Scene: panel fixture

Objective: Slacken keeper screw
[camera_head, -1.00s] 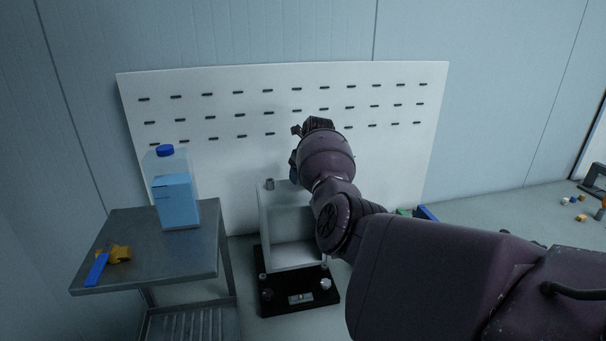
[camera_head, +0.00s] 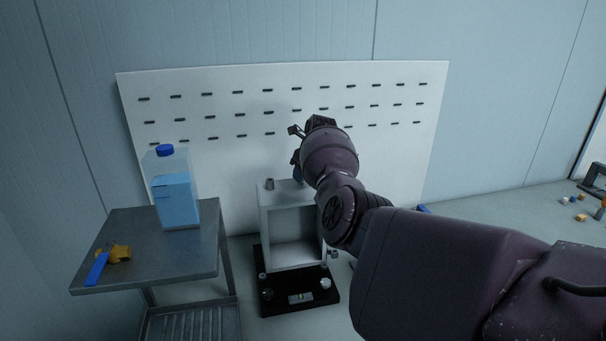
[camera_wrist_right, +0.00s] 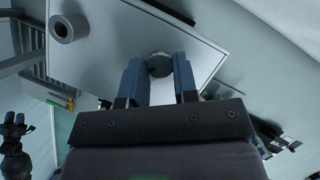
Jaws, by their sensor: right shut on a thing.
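The panel fixture is a pale open-fronted box (camera_head: 264,222) on a black base (camera_head: 270,301). Its top plate (camera_wrist_right: 118,55) fills the upper middle of the right wrist view. My right gripper (camera_wrist_right: 159,72) is shut on a round grey screw head (camera_wrist_right: 158,60), which I take for the keeper screw, at the top plate. In the head view my right gripper (camera_head: 297,170) is mostly hidden behind my wrist, and the screw is hidden. A dark arm end at the lower left of the wrist view seems to be my left gripper (camera_wrist_right: 15,118), too small to read its jaws.
A grey hollow cylinder (camera_head: 269,184) stands on the box top, left of my gripper. A metal cart (camera_head: 130,270) at left holds a blue-capped jug (camera_head: 176,205) and an orange and blue tool (camera_head: 119,252). A white slotted panel (camera_head: 215,85) stands close behind.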

